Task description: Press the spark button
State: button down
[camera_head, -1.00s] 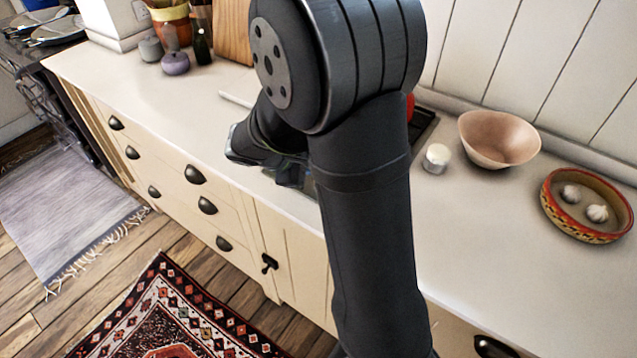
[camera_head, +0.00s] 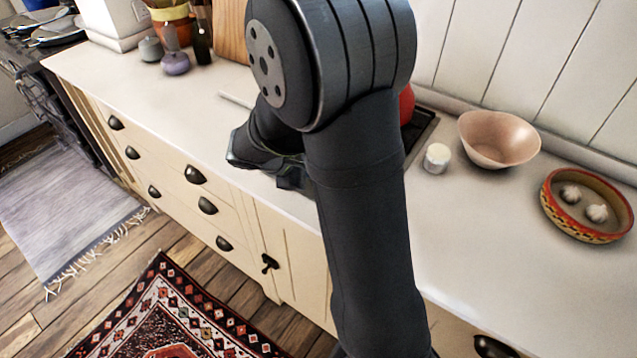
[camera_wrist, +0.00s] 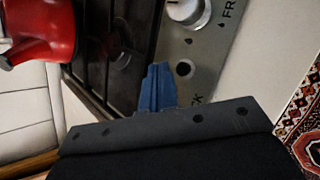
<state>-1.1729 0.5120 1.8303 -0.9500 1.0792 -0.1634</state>
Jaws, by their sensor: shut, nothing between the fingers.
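The spark button, a small round black button (camera_wrist: 184,68), sits on the hob's pale metal front panel (camera_wrist: 205,50) in the wrist view. My gripper (camera_wrist: 159,68) is shut and empty. Its blue-grey fingertips show just left of the button in that picture; whether they touch the panel I cannot tell. In the head view my gripper (camera_head: 290,178) is mostly behind my arm, over the counter's front edge, and the button is hidden there.
A pale knob (camera_wrist: 188,10) is on the panel near the button. A red kettle (camera_wrist: 38,30) stands on the dark hob (camera_wrist: 118,45). A white jar (camera_head: 437,158), a pink bowl (camera_head: 497,140) and a dish with garlic (camera_head: 546,205) stand on the counter to the right.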

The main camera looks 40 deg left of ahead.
jog(key=shift+f, duration=0.5)
dwell(0.3)
dwell(0.4)
jog(key=shift+r, duration=1.05)
notch_tip(320, 180, up, 6)
dwell(0.4)
